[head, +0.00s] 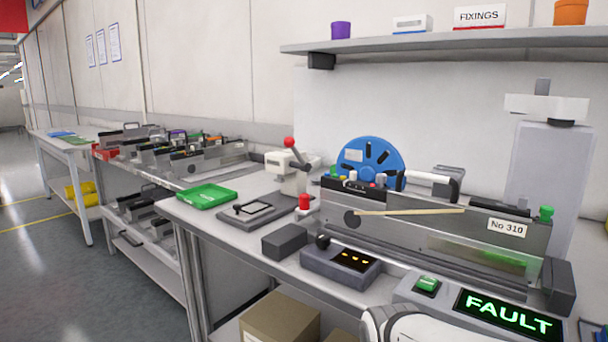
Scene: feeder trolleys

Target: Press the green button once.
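The green button (428,285) is a square cap in a dark frame on the sloped face of a grey control box (405,290) at the front right of the bench. Beside it on the same box, a display (507,315) reads "FAULT" in green letters. The button is uncovered and in plain view. A white rounded part of my arm shows at the bottom edge, just below the control box. My gripper is not in view.
A feeder (400,220) marked "No 310" with a blue reel (370,160) stands behind the control box. Left of the box are a small grey unit (340,265) with amber lights, a dark block (284,241) and a green tray (206,196). A shelf (420,40) hangs above.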

